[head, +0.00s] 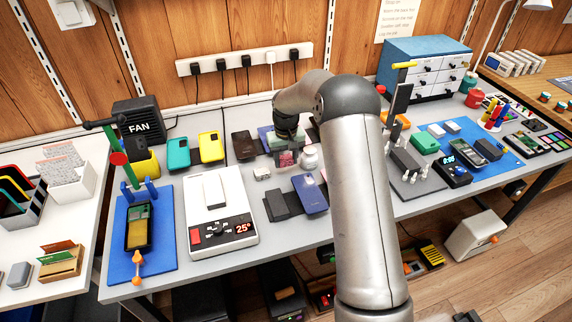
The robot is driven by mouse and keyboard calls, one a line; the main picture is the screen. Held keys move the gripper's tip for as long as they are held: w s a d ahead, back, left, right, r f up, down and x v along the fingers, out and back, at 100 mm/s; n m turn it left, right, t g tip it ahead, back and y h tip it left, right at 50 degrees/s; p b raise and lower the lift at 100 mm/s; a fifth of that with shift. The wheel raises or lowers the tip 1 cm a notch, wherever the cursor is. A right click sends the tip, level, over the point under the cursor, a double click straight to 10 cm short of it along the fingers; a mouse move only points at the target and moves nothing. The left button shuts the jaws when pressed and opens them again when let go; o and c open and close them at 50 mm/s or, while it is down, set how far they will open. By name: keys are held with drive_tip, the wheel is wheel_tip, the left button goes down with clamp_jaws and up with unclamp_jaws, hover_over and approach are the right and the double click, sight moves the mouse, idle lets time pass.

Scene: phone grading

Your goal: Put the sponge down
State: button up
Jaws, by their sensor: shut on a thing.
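My gripper (286,146) hangs over the back middle of the grey workbench (335,225), pointing down, with my arm reaching in from the front right. It is shut on a small pinkish block (286,159), which looks like the sponge. The block shows low between the fingers, just left of a small white round jar (308,157). I cannot tell whether its underside touches the bench. The fingers and wrist hide part of it and some of the things behind it.
A small white piece (262,173) and a blue phone (310,194) lie in front of the gripper. A white heating plate (219,215) is at left. Phone cases stand behind at left. A blue drawer cabinet (424,52) stands at the back right. Bare bench shows at the front.

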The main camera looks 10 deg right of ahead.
sight(286, 159)
drive_tip(key=shift+w+f, duration=0.1)
drive_tip(key=shift+f, duration=1.5)
drive_tip(key=shift+f, duration=0.25)
drive_tip(key=o, duration=0.9)
drive_tip(key=shift+r, duration=0.1)
drive_tip(key=shift+r, duration=0.1)
